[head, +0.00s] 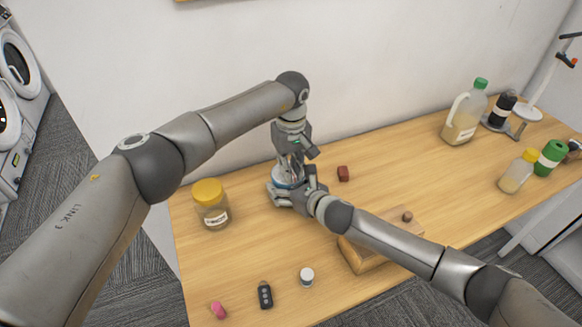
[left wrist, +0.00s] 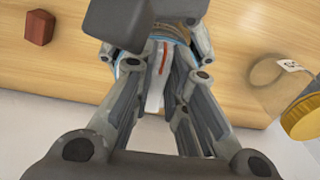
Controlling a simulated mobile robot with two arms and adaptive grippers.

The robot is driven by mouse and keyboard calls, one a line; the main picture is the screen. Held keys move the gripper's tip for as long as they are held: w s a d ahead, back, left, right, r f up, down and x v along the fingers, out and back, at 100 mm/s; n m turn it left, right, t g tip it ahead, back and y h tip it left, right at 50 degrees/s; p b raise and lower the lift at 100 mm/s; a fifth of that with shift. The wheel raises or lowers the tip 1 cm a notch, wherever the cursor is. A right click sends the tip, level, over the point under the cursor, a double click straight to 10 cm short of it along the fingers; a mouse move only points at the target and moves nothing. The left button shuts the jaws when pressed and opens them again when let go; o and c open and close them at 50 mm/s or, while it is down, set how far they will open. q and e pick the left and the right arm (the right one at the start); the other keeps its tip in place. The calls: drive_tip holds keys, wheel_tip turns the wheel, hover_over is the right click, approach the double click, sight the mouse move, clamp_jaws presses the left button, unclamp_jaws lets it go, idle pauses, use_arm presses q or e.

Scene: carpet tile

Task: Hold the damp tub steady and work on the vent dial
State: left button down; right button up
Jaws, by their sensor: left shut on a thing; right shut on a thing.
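The damp tub (head: 281,181) stands on the wooden table near the wall, showing white and blue between my grippers. My right gripper (head: 287,191) is shut on the tub from the near side and covers much of it. My left gripper (head: 292,170) comes down from above and is shut on the vent dial at the tub's top. In the left wrist view, a pale part with a red line (left wrist: 163,57) shows between the left fingers, and a blue edge (left wrist: 124,62) beside them. The dial is mostly hidden, so its setting cannot be told.
A yellow-lidded jar (head: 211,208) stands left of the tub and a red-brown block (head: 343,173) right of it. A wooden box (head: 362,260) lies under my right arm. A key fob (head: 265,295) and white pot (head: 306,277) are in front. Bottles, including a jug (head: 463,118), stand far right.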

use_arm(q)
drive_tip(key=shift+w+d+n, duration=0.2)
drive_tip(key=shift+n, duration=1.2)
drive_tip(key=shift+w+d+n, duration=0.15)
drive_tip(key=shift+n, duration=1.25)
drive_tip(key=c, duration=1.4)
unclamp_jaws()
drive_tip(key=shift+c, duration=0.2)
wheel_tip(320, 180, up, 12)
